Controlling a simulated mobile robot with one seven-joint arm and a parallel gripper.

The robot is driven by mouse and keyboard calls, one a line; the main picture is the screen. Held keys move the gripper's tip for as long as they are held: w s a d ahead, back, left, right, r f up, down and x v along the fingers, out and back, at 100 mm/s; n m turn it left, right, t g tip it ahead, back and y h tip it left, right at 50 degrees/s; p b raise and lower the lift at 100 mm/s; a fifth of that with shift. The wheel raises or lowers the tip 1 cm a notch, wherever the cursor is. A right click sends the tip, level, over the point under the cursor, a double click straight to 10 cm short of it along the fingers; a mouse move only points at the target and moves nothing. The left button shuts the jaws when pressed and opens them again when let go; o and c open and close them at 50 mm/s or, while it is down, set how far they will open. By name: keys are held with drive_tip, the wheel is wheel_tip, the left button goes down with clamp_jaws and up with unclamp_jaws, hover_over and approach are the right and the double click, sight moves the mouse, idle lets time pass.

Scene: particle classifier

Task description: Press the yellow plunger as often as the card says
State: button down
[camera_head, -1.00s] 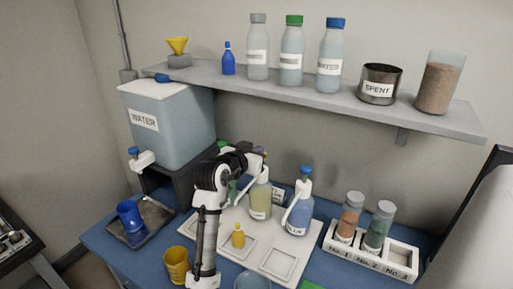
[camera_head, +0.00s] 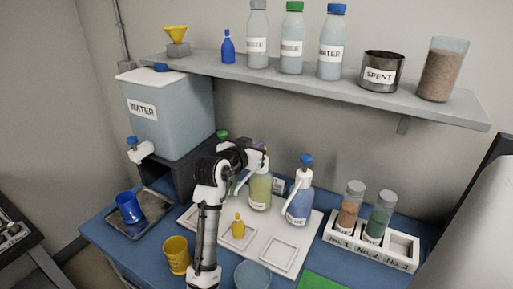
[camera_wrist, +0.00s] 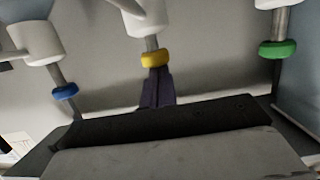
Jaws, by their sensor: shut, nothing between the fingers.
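The yellow-green pump bottle (camera_head: 259,193) stands on the white tray (camera_head: 247,250). My gripper and arm hide its top in the head view. In the wrist view, the yellow collar (camera_wrist: 155,58) sits on a grey stem below a white pump head. My gripper (camera_wrist: 156,76) is shut and empty, its dark fingers appearing just below the yellow collar; I cannot tell whether they touch it. In the head view, my gripper (camera_head: 262,160) is at the top of the yellow-green bottle. A pale card (camera_head: 278,185) shows partly behind the bottles; its writing is unreadable.
The blue pump bottle (camera_head: 299,204) stands close on the right. Blue (camera_wrist: 65,92) and green (camera_wrist: 278,49) collars flank the yellow one in the wrist view. A small yellow bottle (camera_head: 238,228), yellow cup (camera_head: 176,255) and tube rack (camera_head: 369,247) stand nearer. A shelf (camera_head: 310,90) hangs above.

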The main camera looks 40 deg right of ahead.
wheel_tip(320, 180, up, 4)
drive_tip(key=shift+f+p, duration=0.2)
drive_tip(key=shift+p, duration=0.9)
drive_tip(key=b+v, duration=0.4)
drive_tip(key=v, duration=0.6)
drive_tip(key=shift+a, duration=0.1)
